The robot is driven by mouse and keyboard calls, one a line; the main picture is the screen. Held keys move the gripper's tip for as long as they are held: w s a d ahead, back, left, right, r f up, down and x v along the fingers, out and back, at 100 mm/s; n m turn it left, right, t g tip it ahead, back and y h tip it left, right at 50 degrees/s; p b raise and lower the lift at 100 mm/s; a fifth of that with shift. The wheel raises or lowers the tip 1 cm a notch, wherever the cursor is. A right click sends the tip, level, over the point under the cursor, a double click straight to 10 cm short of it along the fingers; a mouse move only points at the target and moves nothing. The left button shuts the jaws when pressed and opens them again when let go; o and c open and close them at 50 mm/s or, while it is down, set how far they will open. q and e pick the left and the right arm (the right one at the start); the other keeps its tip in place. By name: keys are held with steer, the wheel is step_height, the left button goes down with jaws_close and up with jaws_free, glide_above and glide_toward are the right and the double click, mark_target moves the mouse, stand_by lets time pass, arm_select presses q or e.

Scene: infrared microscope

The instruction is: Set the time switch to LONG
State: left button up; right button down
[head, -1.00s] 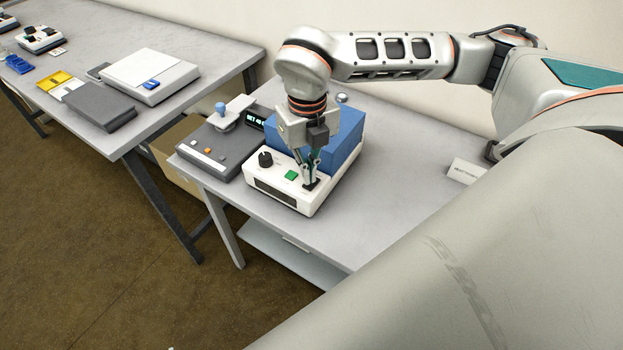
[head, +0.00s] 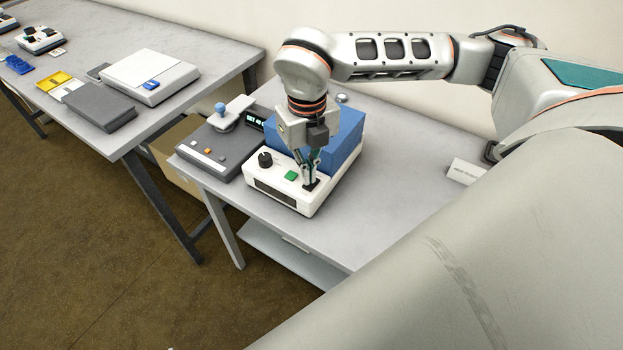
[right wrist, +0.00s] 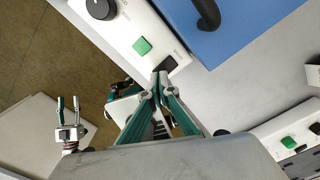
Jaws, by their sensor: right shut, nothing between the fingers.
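A white instrument (head: 285,199) with a blue box (head: 335,140) on its back part stands on the near table. Its front panel has a black knob (head: 265,159), a green button (head: 291,175) and a small black switch (head: 312,184) at the right end. My right gripper (head: 311,181) points down with its tips at this switch. In the right wrist view, the closed tips (right wrist: 160,77) are at the black switch (right wrist: 169,64), partly covering it. I cannot read the lettering or the switch's position. A second gripper, my left one (right wrist: 68,115), shows open and empty in the right wrist view.
A grey unit (head: 207,150) with a lit display stands left of the white instrument. A small label card (head: 466,171) stands at the table's right. My right arm hides much of the right side. Another white device (right wrist: 285,135) shows in the right wrist view.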

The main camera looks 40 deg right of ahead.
steer(key=shift+f+b, duration=0.75)
steer(key=shift+f, duration=0.4)
stand_by(0.7)
steer(key=shift+r, duration=0.2)
steer(key=shift+r+p, duration=1.3)
steer(key=shift+r, duration=0.45)
steer(key=shift+r+p, duration=0.95)
steer(key=shift+r, duration=0.7)
